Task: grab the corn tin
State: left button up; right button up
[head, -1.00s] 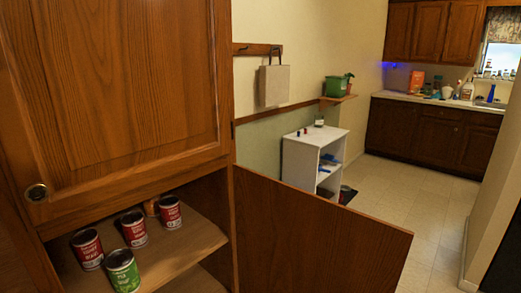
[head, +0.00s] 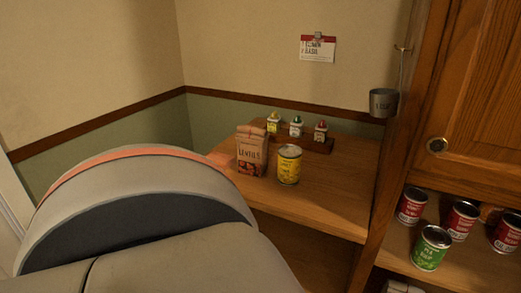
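A yellow-labelled tin (head: 289,165) stands upright on a wooden counter (head: 325,205), near its front edge. Its lettering is too small to read for sure, and it is the only yellow tin in view. It stands just right of a brown lentils bag (head: 251,150). A large grey part of my own arm fills the lower left and comes close to the bag in the picture. Neither of my grippers shows in the head view.
A small rack with several spice bottles (head: 296,126) stands behind the tin. A metal cup (head: 383,102) hangs from a hook at the right. An open cupboard shelf (head: 465,268) holds several red tins (head: 460,219) and a green tin (head: 431,248).

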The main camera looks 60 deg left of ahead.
aim_at(289, 155)
jog(key=k+u, duration=0.1)
jog(key=u, duration=1.7)
